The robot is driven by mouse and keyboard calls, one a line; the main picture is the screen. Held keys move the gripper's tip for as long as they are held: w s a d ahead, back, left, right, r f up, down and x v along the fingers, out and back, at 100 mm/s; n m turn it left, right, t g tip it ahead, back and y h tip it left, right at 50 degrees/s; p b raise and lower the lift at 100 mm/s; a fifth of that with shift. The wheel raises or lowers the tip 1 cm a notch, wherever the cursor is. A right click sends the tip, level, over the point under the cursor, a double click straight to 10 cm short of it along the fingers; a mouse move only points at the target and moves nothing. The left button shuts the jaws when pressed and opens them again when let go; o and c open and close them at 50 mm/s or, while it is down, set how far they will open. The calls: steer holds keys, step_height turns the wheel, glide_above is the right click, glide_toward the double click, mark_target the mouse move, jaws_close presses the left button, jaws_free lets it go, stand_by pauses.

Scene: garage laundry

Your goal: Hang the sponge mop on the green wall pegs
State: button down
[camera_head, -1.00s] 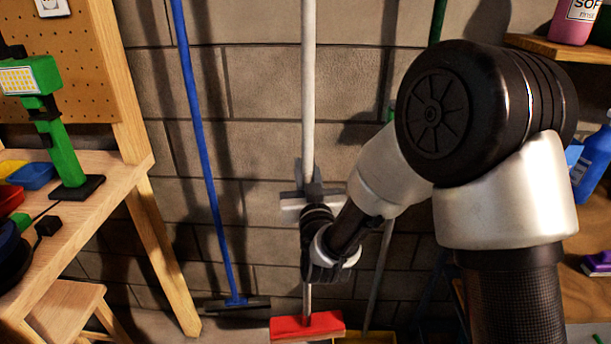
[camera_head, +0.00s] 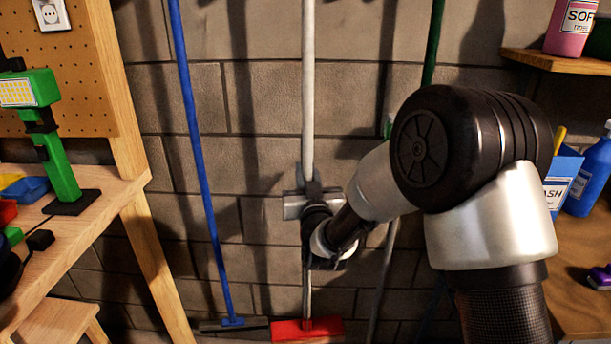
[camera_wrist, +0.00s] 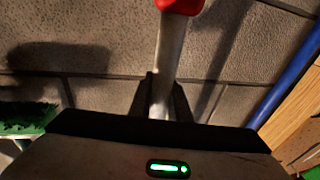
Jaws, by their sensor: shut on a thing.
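The sponge mop appears to be the one with a long pale pole (camera_head: 308,90) and a red head (camera_head: 306,330) at the bottom. It stands nearly upright in front of the block wall. My gripper (camera_head: 314,200) is shut on the pole at mid-height. In the wrist view, the grey pole (camera_wrist: 168,62) runs between the gripper's fingers (camera_wrist: 161,98), with a red part (camera_wrist: 180,5) at the top edge. A small green piece (camera_head: 388,125) shows by the wall, partly behind my arm. I cannot tell whether it is a peg.
A blue pole (camera_head: 196,150) with a dark head stands to the left. A green pole (camera_head: 433,45) is at the right. A wooden bench (camera_head: 105,200) with a green lamp (camera_head: 55,150) is at the left. A shelf (camera_head: 560,62) and bottles are at the right.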

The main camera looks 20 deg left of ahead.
steer(key=shift+w+d+f+x, duration=0.1)
steer(key=shift+d+f+x, duration=0.05)
steer(key=shift+x, duration=0.65)
steer(key=shift+w+d+f+x, duration=0.1)
steer(key=shift+f+x, duration=0.05)
steer(key=shift+x, duration=0.7)
steer(key=shift+d+f+x, duration=0.1)
steer(key=shift+d+x, duration=0.05)
steer(key=shift+x, duration=0.65)
steer(key=shift+f, duration=0.85)
steer(key=c, duration=1.6)
jaws_free()
steer(key=shift+f, duration=0.15)
